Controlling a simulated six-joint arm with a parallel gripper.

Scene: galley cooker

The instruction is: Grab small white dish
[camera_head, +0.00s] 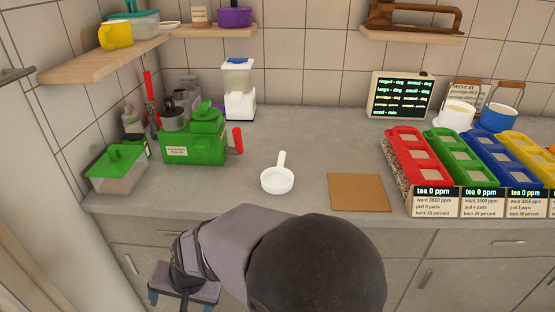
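The small white dish (277,181) is a round, shallow bowl with a short handle pointing to the back. It sits upright on the grey counter, near the middle of its front part, with nothing touching it. My gripper (181,299) is at the lower left, in front of the counter and below its edge. Its two bluish fingertips are spread apart, with nothing seen between them. It is clear of the dish, to the left of it and nearer the camera.
A brown square board (359,193) lies right of the dish. A green machine with a red handle (194,143) and a green-lidded box (118,170) stand left. Coloured trays (418,158) with label cards fill the right. The counter (310,150) around the dish is clear.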

